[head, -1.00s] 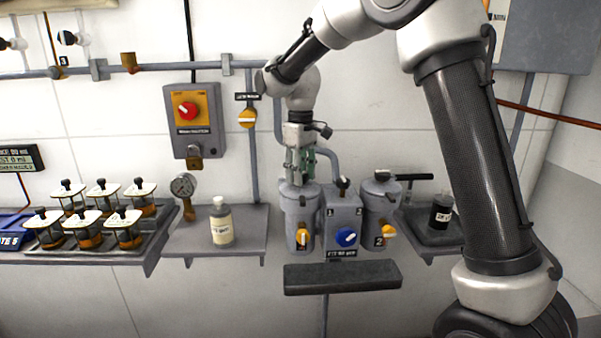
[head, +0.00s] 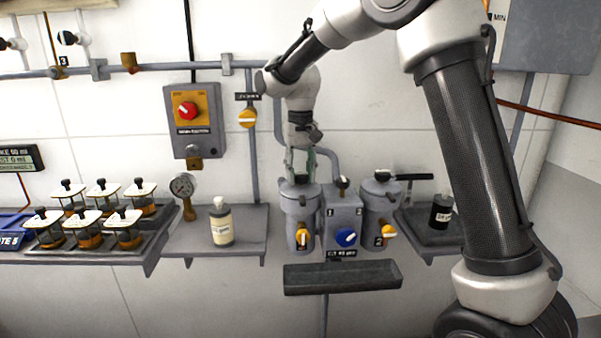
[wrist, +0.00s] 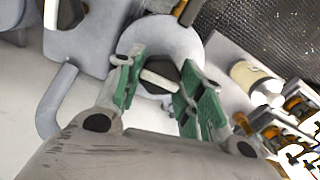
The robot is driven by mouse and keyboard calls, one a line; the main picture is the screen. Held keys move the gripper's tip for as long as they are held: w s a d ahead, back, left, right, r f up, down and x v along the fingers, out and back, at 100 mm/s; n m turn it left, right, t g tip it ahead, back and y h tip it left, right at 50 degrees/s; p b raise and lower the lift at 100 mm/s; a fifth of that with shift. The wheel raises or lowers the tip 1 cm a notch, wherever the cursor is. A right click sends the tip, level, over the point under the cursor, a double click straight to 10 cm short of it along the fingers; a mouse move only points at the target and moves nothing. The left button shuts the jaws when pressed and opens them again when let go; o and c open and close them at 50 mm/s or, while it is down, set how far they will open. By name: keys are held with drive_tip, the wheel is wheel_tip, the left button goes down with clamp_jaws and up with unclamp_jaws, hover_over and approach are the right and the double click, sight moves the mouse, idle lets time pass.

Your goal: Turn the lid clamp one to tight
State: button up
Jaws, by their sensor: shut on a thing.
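Lid clamp one, a dark knob with a pale bar (wrist: 158,78), sits on that lid between the green finger pads. My gripper (head: 299,175) points down onto the canister top and is shut on this clamp; the wrist view shows the gripper (wrist: 160,88) with a pad on each side.
The right canister (head: 381,210) has a dark handle (head: 408,177) on its lid. A blue knob (head: 346,237) is on the middle box (head: 343,212). A pale bottle (head: 221,224) stands on the left shelf, a dark bottle (head: 441,211) on the right. A pipe (head: 329,158) rises close behind my gripper.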

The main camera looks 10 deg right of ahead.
sight(300, 173)
idle(0.4)
drive_tip(key=o, duration=1)
drive_tip(key=shift+r, duration=0.1)
wheel_tip(300, 173, up, 12)
drive_tip(key=shift+f, duration=0.1)
